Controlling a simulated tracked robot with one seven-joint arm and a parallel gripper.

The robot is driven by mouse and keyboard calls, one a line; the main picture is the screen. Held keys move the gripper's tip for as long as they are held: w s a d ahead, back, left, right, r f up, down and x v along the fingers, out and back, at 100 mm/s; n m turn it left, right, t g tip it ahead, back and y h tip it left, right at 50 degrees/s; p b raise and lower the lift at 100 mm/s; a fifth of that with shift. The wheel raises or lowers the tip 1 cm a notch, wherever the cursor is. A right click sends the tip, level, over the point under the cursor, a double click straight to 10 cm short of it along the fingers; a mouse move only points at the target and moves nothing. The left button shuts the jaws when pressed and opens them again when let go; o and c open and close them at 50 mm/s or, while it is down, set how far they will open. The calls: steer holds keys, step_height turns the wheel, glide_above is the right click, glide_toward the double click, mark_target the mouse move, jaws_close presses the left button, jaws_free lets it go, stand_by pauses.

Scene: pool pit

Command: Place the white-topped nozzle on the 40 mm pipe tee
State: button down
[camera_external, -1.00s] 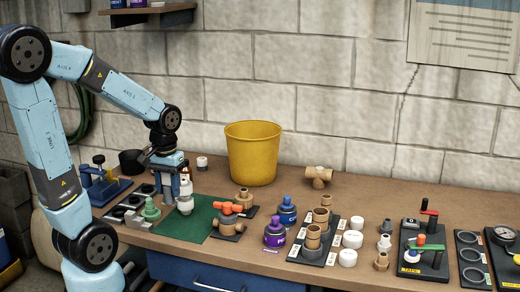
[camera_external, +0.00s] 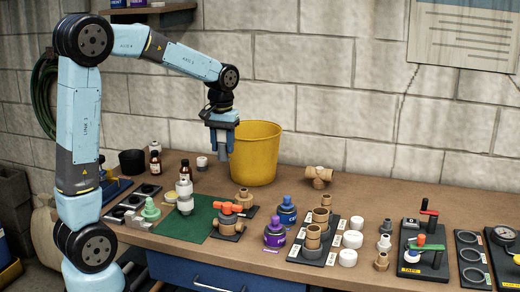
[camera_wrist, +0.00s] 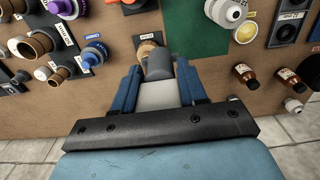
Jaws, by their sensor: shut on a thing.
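My gripper (camera_external: 221,147) hangs above the bench, in front of the yellow bucket, pointing down. In the wrist view its blue fingers (camera_wrist: 158,92) are shut on a grey cylindrical thing (camera_wrist: 159,65) with a paler part towards the palm. It looks like the nozzle; the fingers hide its sides. A tan pipe tee (camera_external: 318,177) lies on the bench near the wall, clear of my gripper. A tan upright fitting (camera_external: 243,199) stands nearer; it shows just beyond the held thing in the wrist view (camera_wrist: 147,49).
The yellow bucket (camera_external: 254,155) stands right beside my gripper. A white-and-grey unit (camera_external: 184,197) stands on the green mat (camera_external: 200,222), with brown bottles (camera_external: 186,168) behind.

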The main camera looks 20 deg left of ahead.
steer(key=w+d+r, duration=0.1)
steer(key=w+d, duration=0.7)
steer(key=w, duration=0.3)
glide_above(320, 168)
steer(key=f, duration=1)
steer(key=shift+s+a+f, duration=0.1)
steer(key=shift+s+f, duration=0.05)
steer(key=shift+s, duration=0.1)
steer(key=shift+w+f, duration=0.2)
steer(key=shift+f, duration=1.55)
steer(key=shift+f, duration=0.1)
steer(key=c, duration=0.6)
jaws_free()
